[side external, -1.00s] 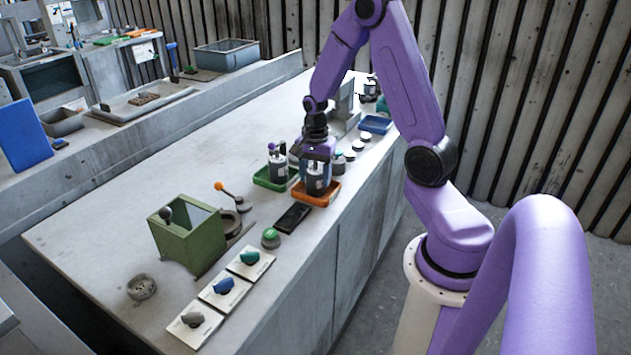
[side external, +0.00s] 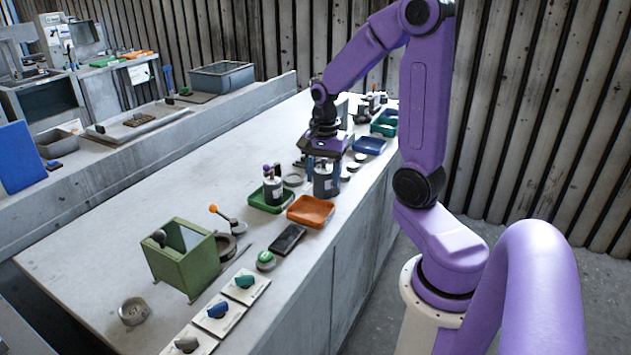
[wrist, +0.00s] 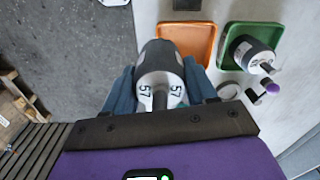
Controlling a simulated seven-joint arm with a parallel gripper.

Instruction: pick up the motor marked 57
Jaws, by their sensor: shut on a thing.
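The motor marked 57 (wrist: 158,78) is a dark grey cylinder with a white end that bears the number twice. In the wrist view it sits between the two blue fingers of my gripper (wrist: 160,92), which is shut on it. In the side view my gripper (side external: 325,165) holds the motor (side external: 325,182) upright just beyond the orange tray (side external: 311,211). The orange tray is empty. I cannot tell how far the motor is above the bench.
A blue tray (side external: 369,146) and small parts lie farther back. A black flat device (side external: 288,239) lies in front. The bench's left part is mostly clear.

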